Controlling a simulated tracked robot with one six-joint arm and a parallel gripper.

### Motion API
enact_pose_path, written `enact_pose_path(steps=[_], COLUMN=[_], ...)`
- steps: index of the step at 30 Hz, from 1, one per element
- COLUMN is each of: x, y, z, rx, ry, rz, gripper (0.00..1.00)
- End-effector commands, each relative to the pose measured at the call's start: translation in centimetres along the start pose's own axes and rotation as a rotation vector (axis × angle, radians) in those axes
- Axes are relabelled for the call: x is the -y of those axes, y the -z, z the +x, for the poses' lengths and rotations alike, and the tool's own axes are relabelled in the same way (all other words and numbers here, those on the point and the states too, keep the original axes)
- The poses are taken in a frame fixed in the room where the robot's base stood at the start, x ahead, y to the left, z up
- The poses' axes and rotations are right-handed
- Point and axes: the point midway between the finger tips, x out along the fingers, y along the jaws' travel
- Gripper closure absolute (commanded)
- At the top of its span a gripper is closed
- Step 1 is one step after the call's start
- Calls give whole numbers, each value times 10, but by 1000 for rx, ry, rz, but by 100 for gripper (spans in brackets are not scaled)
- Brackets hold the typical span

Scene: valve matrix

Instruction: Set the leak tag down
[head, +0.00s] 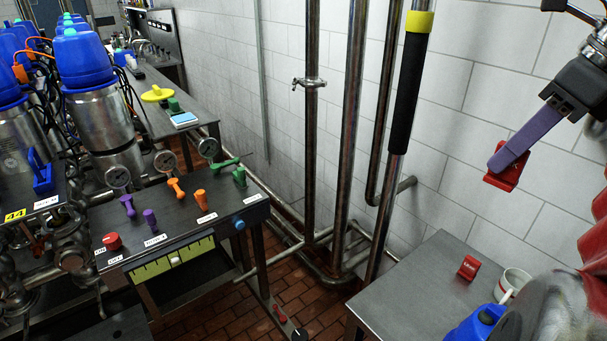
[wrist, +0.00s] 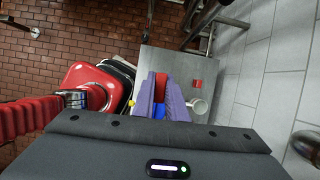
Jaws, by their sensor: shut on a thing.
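My gripper (head: 511,158) is at the upper right of the head view, with purple fingers pointing down and to the left. It is shut on a red leak tag (head: 502,178), which is held in the air beside the tiled wall. In the wrist view, the held tag (wrist: 161,87) shows as a red strip between the purple fingers. A second small red tag (head: 468,267) stands on the grey metal table (head: 405,290) below. That tag also shows in the wrist view (wrist: 196,83), right of the fingers.
A white mug (head: 513,284) and a blue container (head: 474,328) are on the right of the table. The table's left part is clear. Vertical pipes (head: 350,120) stand behind it. A control bench (head: 180,215) with coloured levers is at the left.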

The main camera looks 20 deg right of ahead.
Motion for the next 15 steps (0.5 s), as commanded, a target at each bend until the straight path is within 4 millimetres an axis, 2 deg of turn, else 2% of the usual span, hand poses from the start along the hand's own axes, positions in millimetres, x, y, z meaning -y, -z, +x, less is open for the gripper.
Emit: enact_pose_path(steps=[5, 8, 11, 15], x=[1, 5, 13, 26], y=[0, 0, 0, 2], z=[2, 13, 35, 84], rx=[1, 5, 12, 26], ry=[-1, -4, -8, -11], rz=[0, 0, 0, 4], gripper=[100, 100, 100, 100])
